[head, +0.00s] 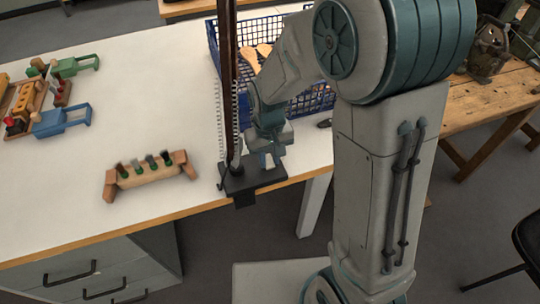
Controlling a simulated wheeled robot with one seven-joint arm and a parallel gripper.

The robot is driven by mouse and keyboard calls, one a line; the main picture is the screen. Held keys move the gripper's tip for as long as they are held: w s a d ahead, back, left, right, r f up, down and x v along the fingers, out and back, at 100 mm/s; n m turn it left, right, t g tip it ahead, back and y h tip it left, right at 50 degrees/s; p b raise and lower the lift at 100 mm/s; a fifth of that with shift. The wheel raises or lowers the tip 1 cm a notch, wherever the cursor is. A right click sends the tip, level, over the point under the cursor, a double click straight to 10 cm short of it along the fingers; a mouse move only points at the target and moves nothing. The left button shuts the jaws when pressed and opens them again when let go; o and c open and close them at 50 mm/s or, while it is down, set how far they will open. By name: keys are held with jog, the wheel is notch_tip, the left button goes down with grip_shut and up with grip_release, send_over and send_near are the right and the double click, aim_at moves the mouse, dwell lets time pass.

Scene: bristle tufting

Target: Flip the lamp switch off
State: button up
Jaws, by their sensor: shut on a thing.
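The lamp (229,80) stands at the table's front edge, with a dark upright arm and springs along it. Its upper part is out of the picture. Its dark clamp base (254,181) sits on the table edge. My gripper (270,163) points down at the right rear of this base, just right of the lamp's arm. Its fingers are shut on a small part there, which appears to be the lamp switch. The fingers hide most of it, and its position cannot be told.
A wooden block with several pegs (150,175) lies left of the lamp. Wooden toys (62,120) lie at far left. A blue basket (315,98) stands behind my arm. A wooden workbench (500,100) is at right. The white table's middle is clear.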

aim_at(268, 159)
jog(key=shift+w+r+g+p, duration=0.15)
jog(key=shift+g+p, duration=0.35)
jog(key=shift+p, duration=0.15)
jog(key=o, duration=1)
jog(key=r, duration=0.5)
jog(key=w+r, duration=0.1)
jog(key=r, duration=0.1)
jog(key=shift+a+r, duration=0.15)
jog(key=shift+a, duration=0.05)
